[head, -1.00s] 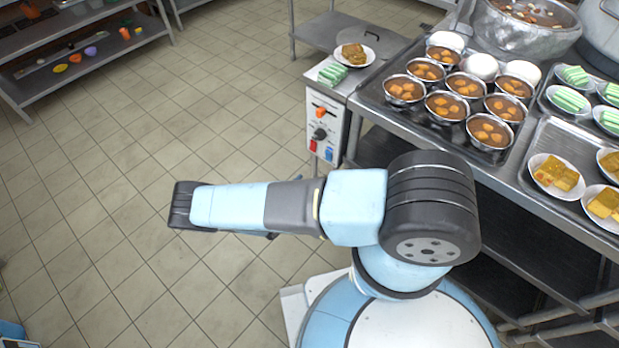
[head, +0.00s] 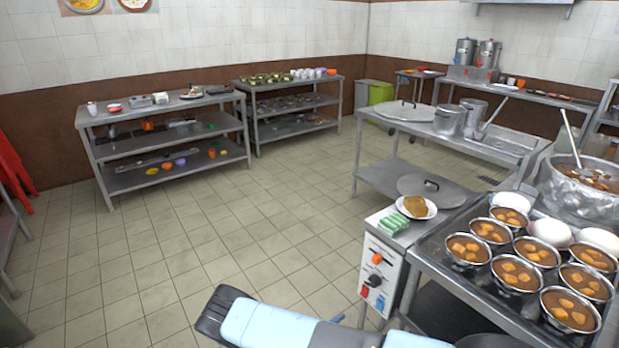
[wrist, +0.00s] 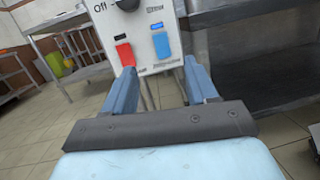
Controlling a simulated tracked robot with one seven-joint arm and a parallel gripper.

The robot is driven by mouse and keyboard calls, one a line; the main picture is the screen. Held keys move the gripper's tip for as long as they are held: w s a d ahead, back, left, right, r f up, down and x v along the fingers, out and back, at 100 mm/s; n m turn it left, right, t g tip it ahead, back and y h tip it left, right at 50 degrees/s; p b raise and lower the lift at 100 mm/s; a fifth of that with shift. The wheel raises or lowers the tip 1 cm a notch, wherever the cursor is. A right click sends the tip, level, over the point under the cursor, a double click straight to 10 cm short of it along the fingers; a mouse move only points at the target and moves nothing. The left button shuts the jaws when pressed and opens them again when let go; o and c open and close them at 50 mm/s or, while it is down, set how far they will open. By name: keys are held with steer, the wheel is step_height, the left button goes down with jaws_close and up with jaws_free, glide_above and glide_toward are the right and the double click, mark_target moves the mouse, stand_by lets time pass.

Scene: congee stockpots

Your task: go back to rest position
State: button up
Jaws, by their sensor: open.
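My gripper (wrist: 160,88) shows in the wrist view with its two blue fingers spread apart and nothing between them. Beyond the fingers is a white control box (wrist: 138,45) with a black knob, a red switch (wrist: 124,54) and a blue switch (wrist: 161,44). In the head view my arm crosses the bottom edge, and the same control box (head: 382,272) stands just beyond it at the end of the counter. Most of my gripper is hidden behind the arm there; only a bit of a blue finger shows.
A metal counter (head: 425,262) with bowls of brown stew (head: 515,273) stands at the right. A plate of food (head: 416,208) and green-striped pieces (head: 393,225) sit above the control box. Shelving (head: 165,155) stands at the back left. The tiled floor (head: 230,225) between is clear.

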step_height(320, 180, up, 44)
steer(key=w+d+m+g+y, duration=0.2)
steer(key=w+m+g+y, duration=0.1)
steer(key=m+g+y, duration=1)
steer(key=s+d+r+m+t+y, duration=0.1)
steer(key=s+d+r+m+t, duration=0.15)
steer(key=s+r, duration=0.45)
steer(key=s+d+r+m+t+y, duration=0.1)
steer(key=s+d+r+m, duration=0.25)
steer(key=r, duration=0.65)
steer(key=s+d+r+m+t+y, duration=0.1)
steer(key=s+r+m+t, duration=0.1)
steer(key=s+r, duration=0.3)
steer(key=s+d+r+m+t+y, duration=0.1)
steer(key=s+d+r+t, duration=0.1)
steer(key=s, duration=0.8)
steer(key=shift+s+r+m+t+y, duration=0.35)
steer(key=shift+r+t, duration=0.3)
steer(key=shift+r, duration=0.7)
steer(key=shift+w, duration=0.1)
